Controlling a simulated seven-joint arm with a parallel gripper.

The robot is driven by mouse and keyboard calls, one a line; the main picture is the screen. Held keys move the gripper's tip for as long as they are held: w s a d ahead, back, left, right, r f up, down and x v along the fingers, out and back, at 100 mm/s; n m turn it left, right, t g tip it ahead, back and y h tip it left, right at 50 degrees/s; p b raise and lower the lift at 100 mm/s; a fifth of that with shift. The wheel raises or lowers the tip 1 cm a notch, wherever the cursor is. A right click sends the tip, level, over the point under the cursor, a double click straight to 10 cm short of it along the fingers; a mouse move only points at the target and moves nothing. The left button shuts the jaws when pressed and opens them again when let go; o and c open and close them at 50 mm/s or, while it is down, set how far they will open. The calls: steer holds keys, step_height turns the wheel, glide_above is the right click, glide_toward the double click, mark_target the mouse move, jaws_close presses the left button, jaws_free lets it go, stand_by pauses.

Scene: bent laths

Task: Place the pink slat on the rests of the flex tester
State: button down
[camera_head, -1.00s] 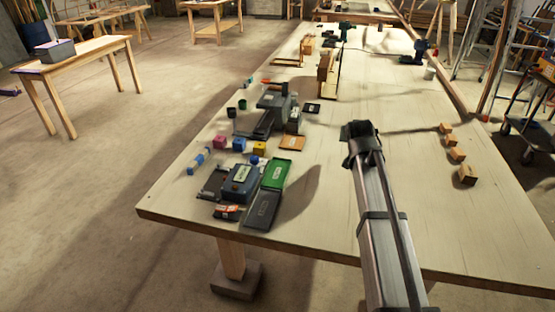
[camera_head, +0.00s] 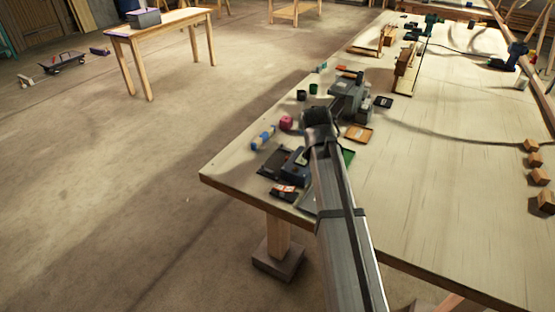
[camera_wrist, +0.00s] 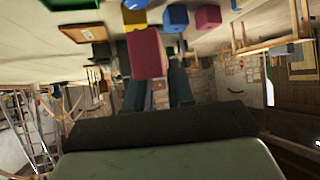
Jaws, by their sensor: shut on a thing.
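In the wrist view a pink piece (camera_wrist: 148,52), likely the pink slat seen nearly end-on, sits at the fingers of my gripper (camera_wrist: 157,88). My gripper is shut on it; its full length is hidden. In the head view my gripper (camera_head: 318,115) is over the left part of the long table, above the cluster of small items, and the pink piece is hidden there. I cannot surely pick out the flex tester; a wooden stand with upright pieces (camera_head: 404,62) stands farther back on the table.
Near my gripper lie a pink cube (camera_head: 286,123), a blue cylinder (camera_head: 263,138), grey devices (camera_head: 347,95) and an orange tray (camera_head: 359,134). Several wooden blocks (camera_head: 538,176) line the right side. The table middle (camera_head: 450,170) is clear. A small table (camera_head: 185,17) stands left.

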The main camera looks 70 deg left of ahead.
steer(key=s+a+n+g, duration=0.1)
steer(key=s+a, duration=0.2)
steer(key=s, duration=1.5)
steer(key=m+t+h, duration=0.2)
steer(key=m+t, duration=0.2)
steer(key=m, duration=0.1)
glide_above(275, 164)
steer(key=shift+w+f, duration=0.1)
steer(key=shift+f, duration=4.45)
steer(key=shift+f, duration=0.45)
steer(key=shift+f, duration=0.3)
steer(key=c, duration=1.3)
jaws_free()
steer(key=shift+c, duration=0.2)
steer(key=shift+o, duration=0.4)
steer(key=shift+r, duration=0.1)
steer(key=shift+r, duration=0.1)
